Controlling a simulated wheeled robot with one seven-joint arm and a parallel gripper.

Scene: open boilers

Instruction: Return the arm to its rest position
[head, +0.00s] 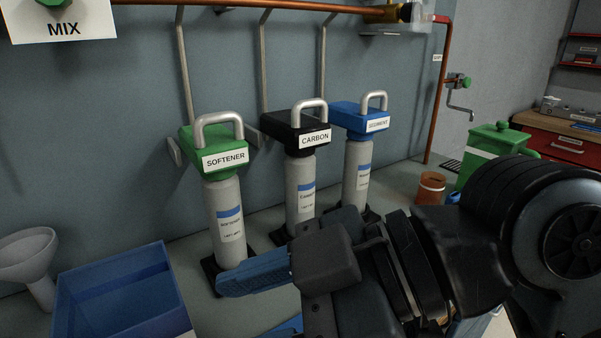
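My arm, dark grey and black, reaches in from the lower right of the head view. My gripper (255,306) is at the bottom centre, pointing left. One blue finger shows in full, and a piece of blue that looks like the other finger shows at the bottom edge. The two stand apart with floor between them, and I see nothing held. The gripper is in front of the softener canister (227,210), which has a green head, and to the right of a blue bin (120,290). The gripper's lower part is cut off by the frame.
The carbon canister (300,190) and sediment canister (356,175) stand along the wall behind my arm. A grey funnel (28,255) is at the far left. An orange pot (431,187), a green container (490,145) and a red cabinet (560,145) are at right.

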